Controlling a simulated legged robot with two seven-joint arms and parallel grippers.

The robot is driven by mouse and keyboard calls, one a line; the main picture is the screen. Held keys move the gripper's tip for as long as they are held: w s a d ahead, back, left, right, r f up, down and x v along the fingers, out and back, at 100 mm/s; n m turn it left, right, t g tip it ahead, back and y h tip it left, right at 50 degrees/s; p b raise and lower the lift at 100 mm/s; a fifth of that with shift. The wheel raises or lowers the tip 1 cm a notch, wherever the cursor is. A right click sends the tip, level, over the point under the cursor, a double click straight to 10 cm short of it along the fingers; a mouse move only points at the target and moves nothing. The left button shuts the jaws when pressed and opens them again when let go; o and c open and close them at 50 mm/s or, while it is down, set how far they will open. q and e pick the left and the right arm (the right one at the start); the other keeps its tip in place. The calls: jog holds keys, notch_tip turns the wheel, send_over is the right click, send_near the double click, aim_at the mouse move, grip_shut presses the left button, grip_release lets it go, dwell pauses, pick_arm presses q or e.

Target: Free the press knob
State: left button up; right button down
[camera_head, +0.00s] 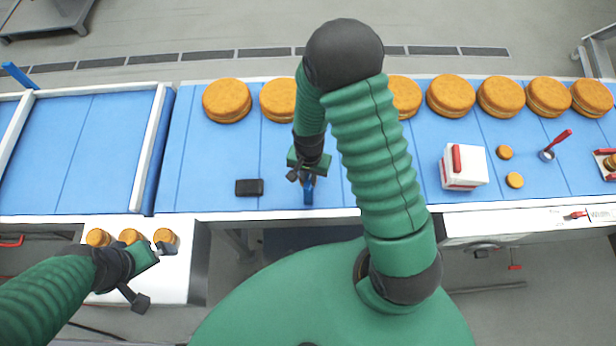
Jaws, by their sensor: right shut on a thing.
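My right gripper (308,176) is over the blue belt near its front edge, pointing down. It is shut on a small blue upright piece (308,192), partly hidden by the fingers; I cannot tell whether this is the press knob. A white box with a red handle (465,168) stands on the belt to the right. My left gripper (152,273) is at the lower left, its fingers apart and empty. It is beside several small round cakes (98,237) on a white ledge.
Large round cakes (227,100) line the belt's far side. A flat black block (249,187) lies left of my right gripper. A white-railed frame (150,150) crosses the belt at left.

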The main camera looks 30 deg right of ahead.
jog(key=shift+s+a+f, duration=0.1)
jog(key=shift+s+a, duration=0.25)
jog(key=shift+a, duration=0.2)
jog(key=shift+s+d, duration=0.15)
jog(key=shift+s, duration=0.05)
jog(key=shift+w+n, duration=0.1)
jog(key=shift+n, duration=0.9)
jog(key=shift+n+b, duration=0.35)
jog(key=shift+n, duration=0.75)
